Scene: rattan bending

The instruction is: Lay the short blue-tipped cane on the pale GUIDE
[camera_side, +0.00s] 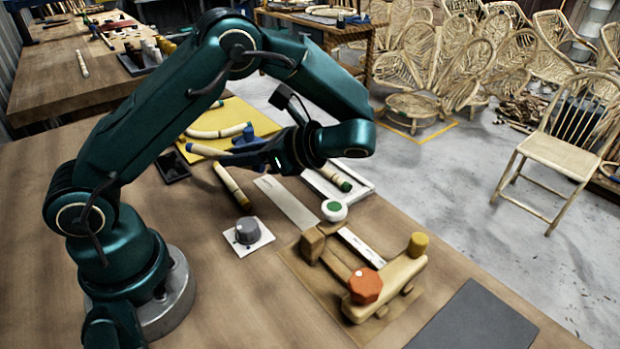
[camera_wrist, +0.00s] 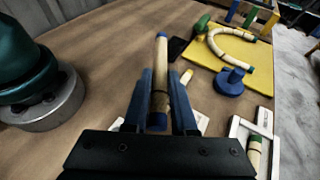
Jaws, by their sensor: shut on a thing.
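The short blue-tipped cane (camera_wrist: 161,65) is pale and straight, with a blue tip at each end. My gripper (camera_wrist: 159,88) is shut on it, a blue finger on either side. In the side view my gripper (camera_side: 236,157) holds the cane (camera_side: 206,150) sideways, pointing left; its height above the table is hard to judge. A flat pale strip (camera_side: 287,203), which looks like the pale guide, lies on the table to the right of and nearer than the gripper. In the wrist view the strip is mostly hidden behind my gripper.
A yellow mat (camera_side: 255,113) bears a curved cane (camera_side: 217,132). Another cane (camera_side: 232,185) lies loose on the table. A white tray (camera_side: 362,193) holds a green-tipped cane (camera_side: 334,178). A grey knob (camera_side: 247,231) and a wooden clamp fixture (camera_side: 385,284) stand nearer.

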